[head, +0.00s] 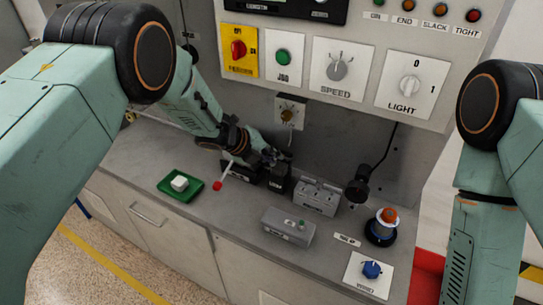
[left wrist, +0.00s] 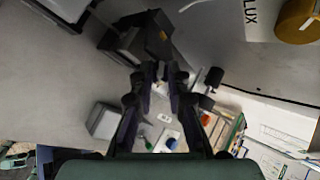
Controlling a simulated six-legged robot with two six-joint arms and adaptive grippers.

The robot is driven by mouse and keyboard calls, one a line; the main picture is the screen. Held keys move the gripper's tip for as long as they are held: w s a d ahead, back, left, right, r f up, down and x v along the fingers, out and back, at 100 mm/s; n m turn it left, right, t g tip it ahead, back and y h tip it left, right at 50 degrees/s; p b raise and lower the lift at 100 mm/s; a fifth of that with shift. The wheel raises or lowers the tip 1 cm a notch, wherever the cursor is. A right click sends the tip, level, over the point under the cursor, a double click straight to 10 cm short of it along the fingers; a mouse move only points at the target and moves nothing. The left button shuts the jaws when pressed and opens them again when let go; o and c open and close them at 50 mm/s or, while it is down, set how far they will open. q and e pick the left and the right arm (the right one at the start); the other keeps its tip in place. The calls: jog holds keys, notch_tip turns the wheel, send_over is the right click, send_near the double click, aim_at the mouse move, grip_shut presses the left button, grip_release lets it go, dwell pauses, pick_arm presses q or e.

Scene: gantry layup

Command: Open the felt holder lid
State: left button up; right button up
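My left gripper (head: 278,156) is above the back of the grey bench, over a dark block (head: 279,184) with an unreadable light label. In the left wrist view my gripper's two fingertips (left wrist: 163,70) are a little apart, with nothing between them. A dark box (left wrist: 128,44) is just beyond them, up and left. A grey box with a two-part top (head: 317,196) stands right of the dark block; its top looks closed. I cannot tell from the labels which box is the felt holder. My right gripper is out of view.
A green tray (head: 166,190) holds a white block (head: 180,183). The control panel (head: 384,115) hangs above.

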pick_arm(q)
jog(key=o, duration=0.4)
jog(key=v, duration=1.2)
